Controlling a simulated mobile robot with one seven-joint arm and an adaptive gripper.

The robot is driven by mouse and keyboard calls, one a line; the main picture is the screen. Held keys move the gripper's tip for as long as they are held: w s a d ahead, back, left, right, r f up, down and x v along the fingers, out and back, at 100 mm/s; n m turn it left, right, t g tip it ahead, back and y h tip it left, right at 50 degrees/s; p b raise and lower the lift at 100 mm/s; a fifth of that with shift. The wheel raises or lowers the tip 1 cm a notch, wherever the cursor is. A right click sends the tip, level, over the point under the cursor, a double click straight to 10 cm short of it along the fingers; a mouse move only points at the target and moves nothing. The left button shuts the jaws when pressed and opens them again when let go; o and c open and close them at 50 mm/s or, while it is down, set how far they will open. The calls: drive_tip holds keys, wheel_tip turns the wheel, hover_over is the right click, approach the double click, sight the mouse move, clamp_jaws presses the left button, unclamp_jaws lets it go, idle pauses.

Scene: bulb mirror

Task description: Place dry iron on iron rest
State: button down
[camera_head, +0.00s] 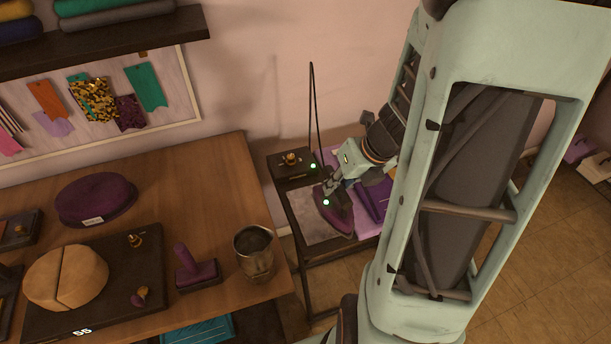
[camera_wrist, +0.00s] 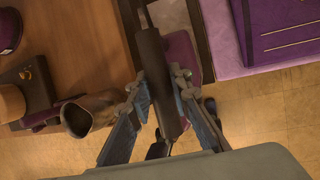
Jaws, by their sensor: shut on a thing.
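The dry iron (camera_head: 340,218) has a purple body and a dark handle, and it is over the small side table at the centre of the head view. My gripper (camera_head: 330,187) is shut on its handle from above. In the wrist view, the dark handle (camera_wrist: 158,75) lies between my two fingers, with part of the purple body beside it. A grey pad (camera_head: 303,228) lies under the iron; I cannot tell whether the iron touches it. A dark box with a brass knob (camera_head: 291,160) stands just behind. I cannot tell which of these is the iron rest.
Folded purple cloth (camera_head: 371,200) lies right of the iron. A thin dark looped cord (camera_head: 311,95) rises behind it. The wooden workbench (camera_head: 215,180) at left holds a metal cup (camera_head: 254,256), a purple hat (camera_head: 95,198) and a hat block (camera_head: 65,276).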

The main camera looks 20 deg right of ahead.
drive_tip(key=shift+w+a+f+b, duration=0.3)
drive_tip(key=shift+w+f+b, duration=1.35)
drive_tip(key=shift+f, duration=0.2)
drive_tip(key=shift+w+a+f+b, duration=0.3)
drive_tip(key=shift+w+f+b, duration=1.35)
drive_tip(key=shift+f, duration=0.25)
drive_tip(key=shift+w+a+f+b, duration=0.3)
drive_tip(key=shift+w+f+b, duration=1.35)
drive_tip(key=shift+f, duration=0.2)
drive_tip(key=shift+f, duration=0.15)
drive_tip(key=c, duration=1.8)
unclamp_jaws()
drive_tip(key=shift+s, duration=0.1)
drive_tip(key=shift+o, duration=0.2)
